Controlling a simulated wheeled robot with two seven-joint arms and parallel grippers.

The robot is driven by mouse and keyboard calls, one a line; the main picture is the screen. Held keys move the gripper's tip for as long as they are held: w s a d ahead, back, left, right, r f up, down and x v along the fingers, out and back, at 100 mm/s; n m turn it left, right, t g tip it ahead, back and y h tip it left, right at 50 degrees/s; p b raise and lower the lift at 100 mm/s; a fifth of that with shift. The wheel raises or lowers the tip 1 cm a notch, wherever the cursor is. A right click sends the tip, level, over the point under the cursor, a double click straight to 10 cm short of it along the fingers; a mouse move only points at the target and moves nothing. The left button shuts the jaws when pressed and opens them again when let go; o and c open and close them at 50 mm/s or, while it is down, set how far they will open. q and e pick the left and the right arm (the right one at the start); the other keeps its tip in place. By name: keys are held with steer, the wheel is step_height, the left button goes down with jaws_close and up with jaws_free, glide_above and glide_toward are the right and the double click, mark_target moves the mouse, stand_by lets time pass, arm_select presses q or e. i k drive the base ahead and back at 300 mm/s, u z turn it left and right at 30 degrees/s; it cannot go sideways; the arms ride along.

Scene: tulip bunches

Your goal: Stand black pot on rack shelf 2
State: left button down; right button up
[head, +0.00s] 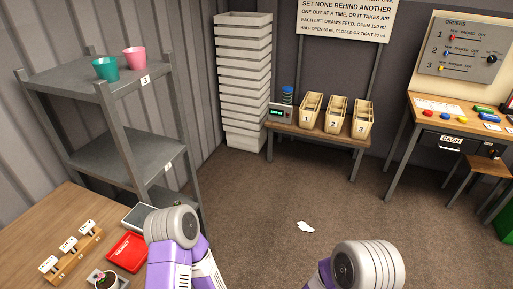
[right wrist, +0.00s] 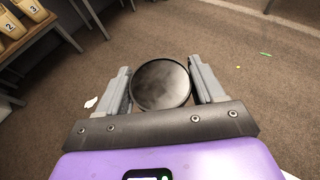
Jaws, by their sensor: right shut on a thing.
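A round black pot (right wrist: 161,84) sits between the two fingers of my right gripper (right wrist: 160,88) in the right wrist view. The fingers are shut on its sides, and bare floor shows beyond it. The grey rack (head: 110,120) stands at the left in the head view. Its top shelf (head: 75,80) has a tag 3. The shelf below, shelf 2 (head: 130,153), has a small tag too small to read surely, and its visible part is empty. My left gripper is in neither view; only arm parts show in the head view.
A teal pot (head: 106,68) and a pink pot (head: 133,58) stand on the top shelf. A wooden table (head: 40,215) with a red tray (head: 127,251) is at lower left. Open floor (head: 260,215) lies in the middle.

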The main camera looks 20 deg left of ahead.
mark_target(143, 161)
steer(key=i, duration=2.4)
steer(key=u, duration=3.8)
